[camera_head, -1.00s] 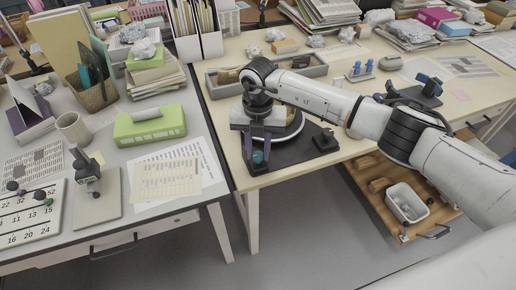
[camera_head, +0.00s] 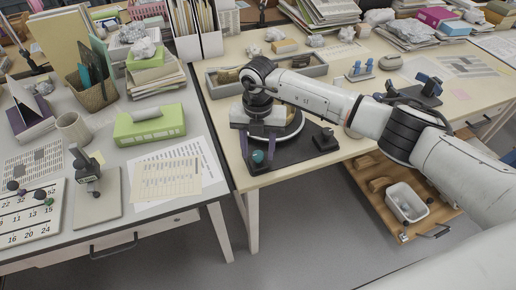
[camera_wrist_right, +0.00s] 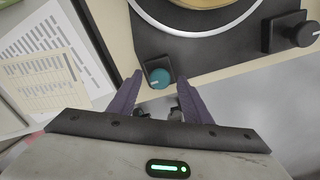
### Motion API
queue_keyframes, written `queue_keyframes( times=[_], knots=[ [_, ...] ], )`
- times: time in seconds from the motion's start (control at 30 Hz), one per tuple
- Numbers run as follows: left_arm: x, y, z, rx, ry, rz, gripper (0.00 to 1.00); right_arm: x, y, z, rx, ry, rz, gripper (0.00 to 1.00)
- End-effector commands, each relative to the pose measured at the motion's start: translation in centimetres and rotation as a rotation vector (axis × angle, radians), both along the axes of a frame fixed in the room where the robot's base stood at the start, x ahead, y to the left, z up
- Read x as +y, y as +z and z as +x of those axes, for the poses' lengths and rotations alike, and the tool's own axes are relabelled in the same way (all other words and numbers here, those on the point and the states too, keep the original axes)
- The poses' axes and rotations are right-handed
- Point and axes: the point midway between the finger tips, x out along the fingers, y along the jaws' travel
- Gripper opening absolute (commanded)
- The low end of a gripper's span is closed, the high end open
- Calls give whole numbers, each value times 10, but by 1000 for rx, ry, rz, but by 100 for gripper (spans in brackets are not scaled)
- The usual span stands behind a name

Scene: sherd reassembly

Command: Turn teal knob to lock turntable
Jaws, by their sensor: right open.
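The teal knob (camera_head: 257,156) sits on a black block at the front left corner of the dark turntable base (camera_head: 298,156). It also shows in the right wrist view (camera_wrist_right: 160,77), with a pale mark on its face. The turntable disc (camera_head: 290,128) is partly hidden behind my right gripper. My right gripper (camera_head: 260,152) points down at the knob. In the right wrist view its two purple fingers (camera_wrist_right: 160,85) are apart, one on each side of the knob's near part; I cannot tell whether they touch it. My left gripper is not in view.
A black knob (camera_head: 326,139) stands on the base's right corner, also visible in the right wrist view (camera_wrist_right: 303,35). A grey tray (camera_head: 300,68) lies behind the turntable. The table's front edge is close to the teal knob. An open drawer with a white bin (camera_head: 407,203) is lower right.

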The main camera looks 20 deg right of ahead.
Motion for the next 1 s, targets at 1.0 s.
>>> queue_keyframes(
  times=[1.0],
  knots=[
    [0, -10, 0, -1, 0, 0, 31, 0, 103, 0, 0, -1, 0, 45]
  ],
)
